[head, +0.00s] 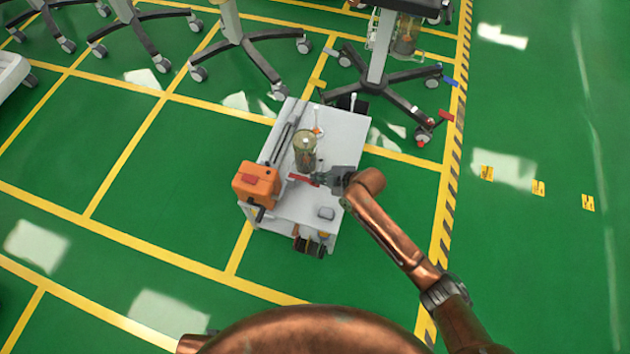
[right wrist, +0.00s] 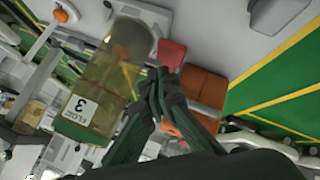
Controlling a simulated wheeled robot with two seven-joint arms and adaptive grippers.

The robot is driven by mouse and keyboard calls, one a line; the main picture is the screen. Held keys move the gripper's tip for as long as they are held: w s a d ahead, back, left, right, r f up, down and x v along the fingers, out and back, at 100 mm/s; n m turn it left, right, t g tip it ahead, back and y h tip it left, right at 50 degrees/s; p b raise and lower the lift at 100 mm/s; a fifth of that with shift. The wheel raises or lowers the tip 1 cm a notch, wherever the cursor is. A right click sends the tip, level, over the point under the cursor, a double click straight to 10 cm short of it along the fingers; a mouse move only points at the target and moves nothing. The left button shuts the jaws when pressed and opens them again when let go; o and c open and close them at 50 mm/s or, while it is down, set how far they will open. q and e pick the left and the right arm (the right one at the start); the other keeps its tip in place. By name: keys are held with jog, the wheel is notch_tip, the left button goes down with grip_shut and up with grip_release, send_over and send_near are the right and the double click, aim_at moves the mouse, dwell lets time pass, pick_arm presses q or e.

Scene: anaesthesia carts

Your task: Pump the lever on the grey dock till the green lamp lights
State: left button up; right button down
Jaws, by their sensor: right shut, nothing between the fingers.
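My right gripper (head: 318,179) is shut and empty over the cart top, just below the canister in the head view. A narrow red bar (head: 301,180), possibly the lever, lies at its fingertips; I cannot tell whether they touch. The gripper's shut fingers also show in the right wrist view (right wrist: 154,92), beside the canister. I cannot clearly make out the grey dock, and no lit green lamp shows. My left gripper is out of view.
The pale cart top (head: 346,130) carries an orange box (head: 258,184) at its left edge, a small grey block (head: 326,213) near the front, and a white stick with an orange base (head: 318,131). Wheeled stand bases (head: 378,82) stand behind. Green floor is clear to the right.

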dwell(0.7)
jog(key=shift+f, duration=0.4)
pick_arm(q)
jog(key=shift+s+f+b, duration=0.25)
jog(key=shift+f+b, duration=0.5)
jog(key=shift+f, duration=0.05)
pick_arm(e)
jog(key=shift+f, duration=1.75)
dwell(0.7)
jog(key=shift+r, duration=0.1)
dwell(0.5)
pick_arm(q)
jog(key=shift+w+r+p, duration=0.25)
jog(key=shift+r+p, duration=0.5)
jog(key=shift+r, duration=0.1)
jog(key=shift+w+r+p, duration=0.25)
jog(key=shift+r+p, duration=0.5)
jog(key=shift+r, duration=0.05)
pick_arm(e)
jog(key=shift+r, duration=2.05)
jog(key=shift+r+p, duration=1.75)
jog(key=shift+r, duration=0.9)
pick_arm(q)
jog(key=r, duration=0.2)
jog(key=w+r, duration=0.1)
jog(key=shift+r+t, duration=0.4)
pick_arm(e)
jog(key=shift+f, duration=0.15)
